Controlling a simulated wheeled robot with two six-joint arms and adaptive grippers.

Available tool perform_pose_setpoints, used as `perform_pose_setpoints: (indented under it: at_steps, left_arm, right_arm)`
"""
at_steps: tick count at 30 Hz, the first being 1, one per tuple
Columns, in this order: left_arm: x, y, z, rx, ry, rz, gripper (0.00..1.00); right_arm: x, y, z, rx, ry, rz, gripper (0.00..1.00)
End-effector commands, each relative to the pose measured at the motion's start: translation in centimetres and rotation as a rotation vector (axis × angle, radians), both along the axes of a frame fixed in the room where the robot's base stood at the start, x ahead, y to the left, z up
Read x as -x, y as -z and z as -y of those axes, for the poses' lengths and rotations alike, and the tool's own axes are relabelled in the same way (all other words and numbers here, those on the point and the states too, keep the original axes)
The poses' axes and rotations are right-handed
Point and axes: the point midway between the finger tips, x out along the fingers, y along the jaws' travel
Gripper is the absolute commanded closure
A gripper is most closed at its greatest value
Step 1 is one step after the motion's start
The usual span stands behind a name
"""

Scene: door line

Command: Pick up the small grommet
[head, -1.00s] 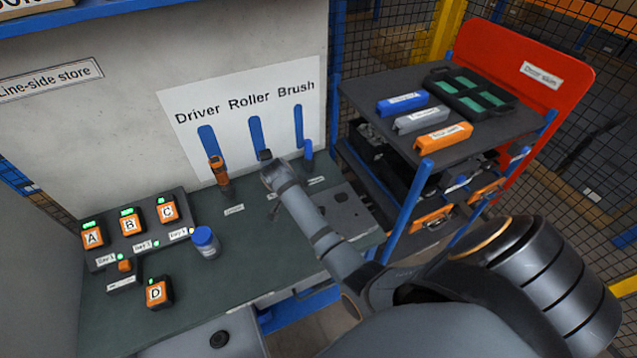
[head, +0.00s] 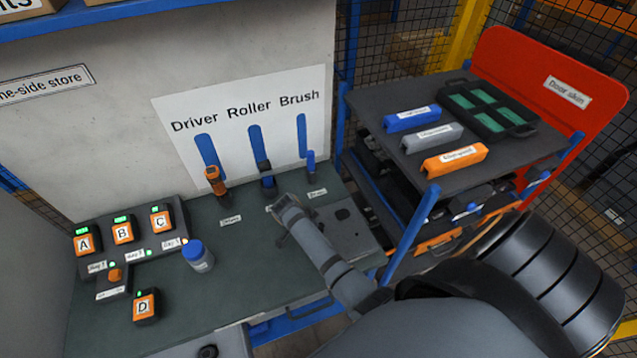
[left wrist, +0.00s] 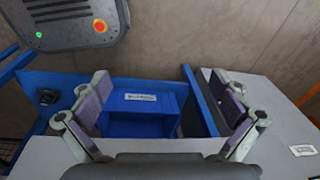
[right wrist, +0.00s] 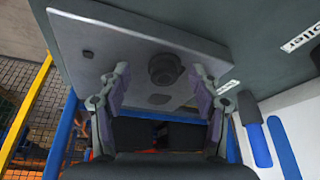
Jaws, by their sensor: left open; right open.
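A grey plate (right wrist: 125,35) lies on the bench in the right wrist view. The small piece may be the small grommet; I cannot tell for sure. My right gripper (right wrist: 158,82) is open and empty, its fingers either side of the large round part in the picture. In the head view my right gripper (head: 283,206) is over the bench, left of the plate (head: 345,232). My left gripper (left wrist: 165,85) is open and empty, facing a blue bin (left wrist: 145,108).
The driver (head: 215,182), roller (head: 265,172) and brush (head: 311,162) stand at the bench's back. A blue-capped bottle (head: 198,256) and lettered boxes (head: 123,230) are at left. A cart (head: 380,95) with coloured blocks stands at right. Another pale plate with a dark ring (head: 208,351) is at the front.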

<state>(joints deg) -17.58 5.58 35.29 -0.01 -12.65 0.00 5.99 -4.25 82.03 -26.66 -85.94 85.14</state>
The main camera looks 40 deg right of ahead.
Motion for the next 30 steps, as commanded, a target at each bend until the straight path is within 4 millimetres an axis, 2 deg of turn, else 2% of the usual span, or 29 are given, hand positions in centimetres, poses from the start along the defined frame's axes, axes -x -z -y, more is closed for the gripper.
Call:
perform_pose_setpoints:
  at_steps: [4, 8, 11, 17, 21, 27, 30]
  left_arm:
    - [-0.2, 0.1, 1.3, 0.016, -0.005, 0.003, 0.01]
    - [-1.4, 0.1, 3.0, 0.037, -0.011, 0.021, 0.01]
    - [-1.7, 0.0, 2.7, 0.034, -0.01, 0.025, 0.01]
    - [-0.5, 0.0, 0.1, 0.002, 0.0, 0.007, 0.01]
    - [-0.3, 0.0, 0.2, 0.003, 0.0, 0.004, 0.01]
    - [-0.6, 0.1, 1.8, 0.023, -0.007, 0.009, 0.01]
    - [-0.7, 0.1, 2.0, 0.025, -0.008, 0.011, 0.01]
  right_arm:
    - [0.5, 0.6, -0.1, 0.0, 0.003, 0.001, 0.37]
    - [0.4, 0.6, -0.1, 0.0, 0.003, 0.001, 0.37]
    - [0.4, 0.6, -0.1, 0.0, 0.003, 0.001, 0.48]
    - [0.4, 0.6, -0.1, 0.0, 0.003, 0.001, 0.75]
    - [0.4, 0.6, 0.0, 0.001, 0.003, 0.001, 0.76]
    - [0.4, 0.6, 0.0, 0.002, 0.002, 0.0, 0.76]
    - [0.4, 0.6, 0.0, 0.001, 0.002, 0.001, 0.77]
